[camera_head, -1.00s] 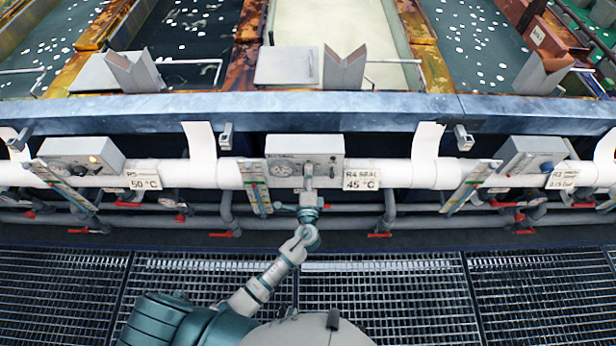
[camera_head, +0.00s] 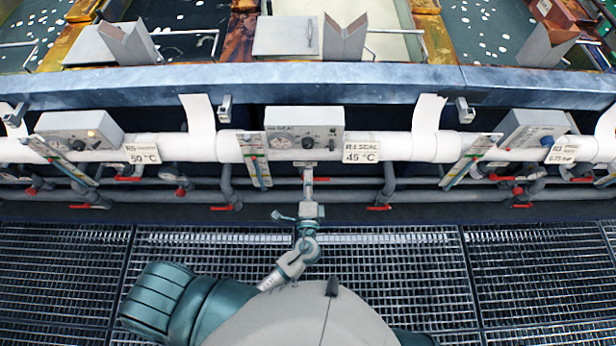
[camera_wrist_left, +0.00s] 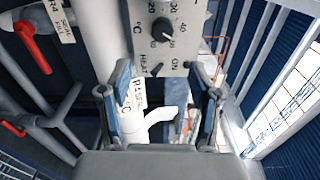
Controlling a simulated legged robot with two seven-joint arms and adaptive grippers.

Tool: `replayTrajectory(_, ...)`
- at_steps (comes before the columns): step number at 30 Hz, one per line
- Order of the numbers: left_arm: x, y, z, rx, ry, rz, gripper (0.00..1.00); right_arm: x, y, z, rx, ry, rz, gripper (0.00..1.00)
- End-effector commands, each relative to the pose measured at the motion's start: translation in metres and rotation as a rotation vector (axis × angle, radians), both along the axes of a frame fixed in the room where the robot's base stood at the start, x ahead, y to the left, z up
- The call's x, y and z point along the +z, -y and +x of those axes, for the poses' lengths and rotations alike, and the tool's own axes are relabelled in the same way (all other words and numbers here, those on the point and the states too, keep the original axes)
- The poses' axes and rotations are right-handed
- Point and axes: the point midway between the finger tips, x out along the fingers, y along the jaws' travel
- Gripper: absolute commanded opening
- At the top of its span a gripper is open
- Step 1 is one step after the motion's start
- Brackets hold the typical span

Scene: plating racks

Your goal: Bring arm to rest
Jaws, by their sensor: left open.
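My left gripper (camera_head: 308,184) is in front of the middle control box, apart from it, with my forearm folded back towards my body. In the left wrist view the gripper (camera_wrist_left: 163,84) has its two blue-padded fingers spread, with nothing held between them. The middle grey control box (camera_head: 330,125) has a black dial (camera_head: 308,143). In the wrist view the dial (camera_wrist_left: 163,29) lies beyond the fingertips, among temperature marks. My right gripper is not in view.
White pipes (camera_head: 400,146) run along the tank front, with red-handled valves (camera_head: 379,208) below. A blue-grey ledge (camera_head: 400,82) borders the tanks. Tags (camera_head: 361,152) hang beside the boxes. The grated floor (camera_head: 400,265) is clear around my arm.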

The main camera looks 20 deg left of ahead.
Motion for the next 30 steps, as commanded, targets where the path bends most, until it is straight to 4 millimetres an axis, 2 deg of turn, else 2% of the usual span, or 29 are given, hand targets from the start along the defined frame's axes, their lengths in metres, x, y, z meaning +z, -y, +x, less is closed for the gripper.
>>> replayTrajectory(12, -0.002, 0.000, 0.000, -0.001, -0.003, -0.001, 0.63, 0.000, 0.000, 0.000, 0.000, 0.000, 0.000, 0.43)
replayTrajectory(14, -0.009, -0.001, 0.001, -0.003, -0.020, -0.009, 0.63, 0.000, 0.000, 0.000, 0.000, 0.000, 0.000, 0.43)
replayTrajectory(16, -0.031, -0.002, 0.000, -0.008, -0.069, -0.033, 0.63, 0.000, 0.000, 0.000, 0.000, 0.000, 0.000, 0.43)
replayTrajectory(17, -0.045, -0.004, -0.001, -0.010, -0.101, -0.050, 0.63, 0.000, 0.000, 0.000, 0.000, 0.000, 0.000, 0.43)
replayTrajectory(20, -0.110, -0.012, -0.010, -0.009, -0.248, -0.138, 0.63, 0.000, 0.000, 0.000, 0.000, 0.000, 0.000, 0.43)
replayTrajectory(21, -0.142, -0.016, -0.017, -0.003, -0.318, -0.185, 0.63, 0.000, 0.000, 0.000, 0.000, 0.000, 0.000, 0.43)
replayTrajectory(23, -0.190, -0.024, -0.033, 0.016, -0.426, -0.267, 0.63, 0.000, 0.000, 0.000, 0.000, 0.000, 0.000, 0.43)
replayTrajectory(24, -0.222, -0.030, -0.046, 0.035, -0.496, -0.325, 0.63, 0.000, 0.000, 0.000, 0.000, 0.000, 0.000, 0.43)
replayTrajectory(26, -0.266, -0.039, -0.071, 0.075, -0.596, -0.418, 0.63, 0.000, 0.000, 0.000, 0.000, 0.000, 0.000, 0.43)
replayTrajectory(27, -0.294, -0.045, -0.089, 0.108, -0.659, -0.485, 0.63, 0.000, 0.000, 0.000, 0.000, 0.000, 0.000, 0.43)
replayTrajectory(29, -0.333, -0.054, -0.120, 0.169, -0.747, -0.587, 0.63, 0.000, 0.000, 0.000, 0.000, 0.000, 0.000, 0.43)
replayTrajectory(30, -0.358, -0.061, -0.143, 0.219, -0.802, -0.660, 0.63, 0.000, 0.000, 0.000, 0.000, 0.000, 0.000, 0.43)
